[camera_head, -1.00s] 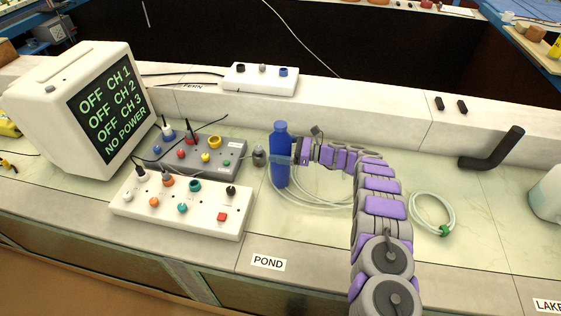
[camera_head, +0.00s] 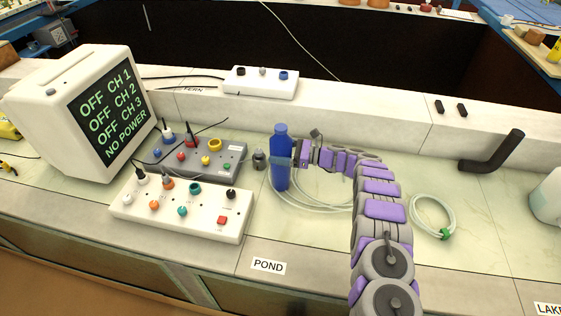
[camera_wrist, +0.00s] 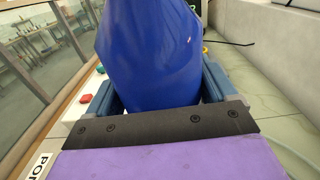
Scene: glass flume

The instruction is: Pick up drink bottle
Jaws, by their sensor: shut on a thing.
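The blue drink bottle (camera_head: 281,177) stands upright on the pale bench top, left of my arm in the head view. My gripper (camera_head: 281,162) comes from the right and is shut around the middle of the bottle. In the wrist view the blue bottle (camera_wrist: 152,50) fills the space between the two blue-grey fingers of my gripper (camera_wrist: 158,85). The bottle's base is partly ringed by clear tubing, and I cannot tell whether it is clear of the bench.
A white control box (camera_head: 180,206) and a grey box (camera_head: 200,158) with knobs stand left of the bottle. A small metal weight (camera_head: 259,159) is close by. Clear tubing (camera_head: 325,204) lies around the bottle. A tubing coil (camera_head: 432,214) and a black elbow pipe (camera_head: 492,154) lie to the right.

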